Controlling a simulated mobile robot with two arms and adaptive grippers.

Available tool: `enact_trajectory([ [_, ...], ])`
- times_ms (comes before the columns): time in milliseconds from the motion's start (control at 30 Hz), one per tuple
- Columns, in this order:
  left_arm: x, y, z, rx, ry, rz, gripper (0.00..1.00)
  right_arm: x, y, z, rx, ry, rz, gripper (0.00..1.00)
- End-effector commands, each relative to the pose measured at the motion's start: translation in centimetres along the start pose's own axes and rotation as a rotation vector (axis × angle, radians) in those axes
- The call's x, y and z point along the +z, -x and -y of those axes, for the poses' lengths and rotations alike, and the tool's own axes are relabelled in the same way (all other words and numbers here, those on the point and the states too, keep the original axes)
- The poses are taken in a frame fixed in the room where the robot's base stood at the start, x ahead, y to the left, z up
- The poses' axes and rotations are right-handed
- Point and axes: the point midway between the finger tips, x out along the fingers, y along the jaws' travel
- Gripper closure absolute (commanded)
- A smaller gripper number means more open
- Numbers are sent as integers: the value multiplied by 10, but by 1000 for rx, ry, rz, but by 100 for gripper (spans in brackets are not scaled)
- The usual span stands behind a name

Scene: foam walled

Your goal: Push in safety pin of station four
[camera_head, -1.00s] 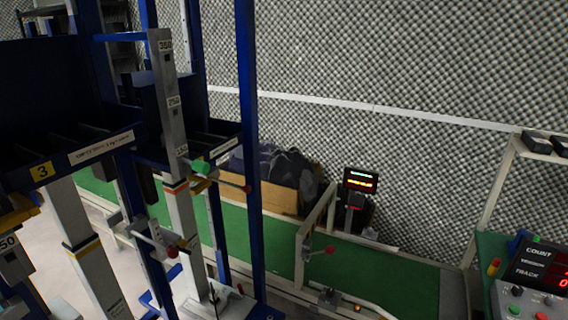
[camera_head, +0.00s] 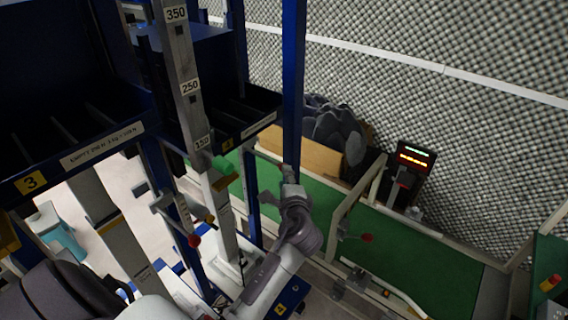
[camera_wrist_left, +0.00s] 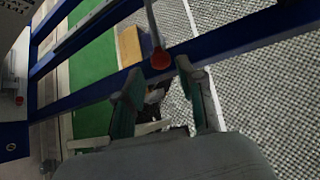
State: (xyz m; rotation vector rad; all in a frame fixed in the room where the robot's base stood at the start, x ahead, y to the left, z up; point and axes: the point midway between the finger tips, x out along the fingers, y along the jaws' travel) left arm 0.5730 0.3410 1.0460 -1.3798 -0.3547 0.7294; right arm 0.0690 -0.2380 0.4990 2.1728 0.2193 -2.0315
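Station four is the blue frame with the grey post (camera_head: 183,75) marked 350, 250 and 150. A "4" label also shows on its base. In the left wrist view a red ball knob (camera_wrist_left: 160,59) on a thin grey rod, likely the safety pin's handle, shows between and just beyond the fingertips. My left gripper (camera_head: 277,185) is beside the blue upright of station four, and its fingers are open in the left wrist view (camera_wrist_left: 158,72). I cannot tell if they touch the knob. My right gripper is out of view.
Another red knob (camera_head: 195,241) sits lower left, and one (camera_head: 367,238) is by the conveyor frame. The blue upright (camera_head: 293,80) stands close to my left gripper. A green conveyor (camera_head: 405,255), a crate with dark parts (camera_head: 310,155) and a lit display (camera_head: 414,158) are behind.

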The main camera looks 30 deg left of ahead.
Motion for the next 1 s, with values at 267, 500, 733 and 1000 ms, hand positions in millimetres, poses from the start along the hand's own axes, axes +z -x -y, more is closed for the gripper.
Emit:
enact_trajectory([
  [267,0,-49,1,0,-1,-1,61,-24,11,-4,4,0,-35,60],
  [500,0,-63,0,1,1,-1,61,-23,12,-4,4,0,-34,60],
  [733,0,-64,0,0,1,-1,61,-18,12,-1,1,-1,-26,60],
  [1000,0,-63,0,1,1,-1,100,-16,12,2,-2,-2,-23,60],
])
